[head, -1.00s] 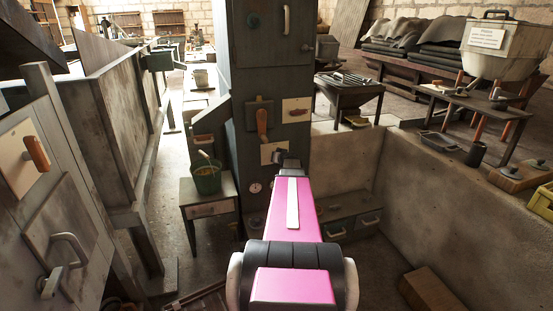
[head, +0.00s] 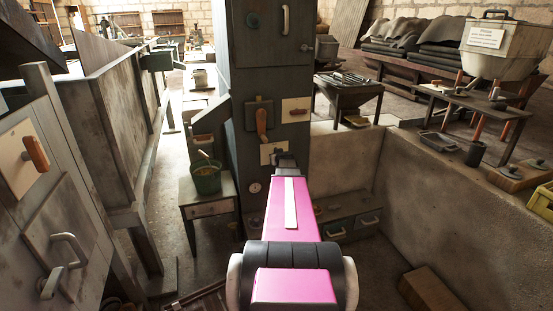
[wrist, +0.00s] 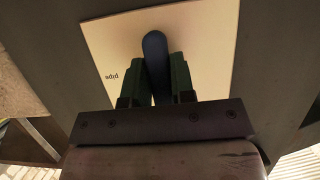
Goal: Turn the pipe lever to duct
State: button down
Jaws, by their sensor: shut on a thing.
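The pipe lever (wrist: 154,55) is a dark blue, round-ended handle on a pale plate (wrist: 205,45) with the upside-down word "pipe" in the wrist view. My gripper (wrist: 157,80) is shut on the lever, with one dark green finger on each side of it. In the head view my gripper (head: 286,162) is at the front of the dark column, in front of the pale plate (head: 267,152). There my gripper and arm hide most of the lever.
The dark column (head: 270,85) also carries a wooden-handled lever (head: 262,122) above the plate and a cabinet handle (head: 286,19) higher up. A green bucket (head: 206,178) stands on a small table at the left. A low wall (head: 440,205) runs along the right.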

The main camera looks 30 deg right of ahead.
jog(key=c, duration=1)
grip_release()
jog(key=shift+s, duration=0.15)
jog(key=v, duration=1)
jog(key=shift+s, duration=0.25)
jog(key=shift+a+r, duration=0.1)
jog(key=shift+a, duration=0.05)
